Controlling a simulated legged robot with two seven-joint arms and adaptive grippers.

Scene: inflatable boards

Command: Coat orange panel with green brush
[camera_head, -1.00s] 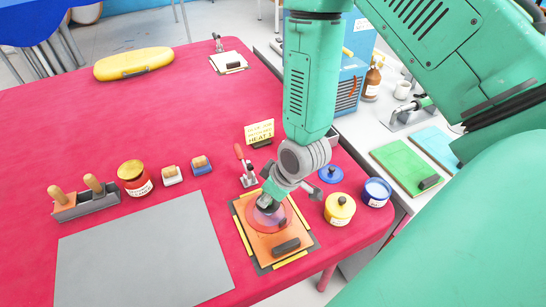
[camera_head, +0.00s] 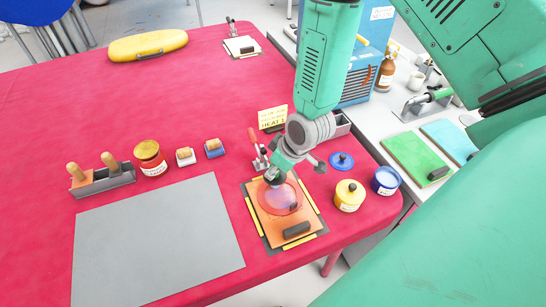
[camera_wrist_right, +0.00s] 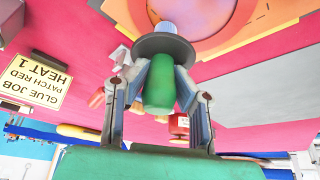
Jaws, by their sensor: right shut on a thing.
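The orange panel (camera_head: 264,225) lies on a dark board with yellow strips near the table's right front edge. A red disc (camera_head: 292,200) with a paler middle lies on it, and a dark block (camera_head: 297,229) sits near its front edge. My right gripper (camera_head: 276,178) is over the back part of the panel. In the right wrist view it is shut on the green brush (camera_wrist_right: 158,88), by its green handle. The brush's dark collar and pale tip (camera_wrist_right: 166,27) point to the disc; whether the tip touches it I cannot tell. My left gripper is not in view.
A yellow pot (camera_head: 348,197), a white and blue pot (camera_head: 385,181) and a blue lid (camera_head: 341,161) stand right of the panel. A red-handled clamp (camera_head: 256,150) and a sign (camera_head: 272,117) stand behind. A grey mat (camera_head: 155,240) lies left, bare.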

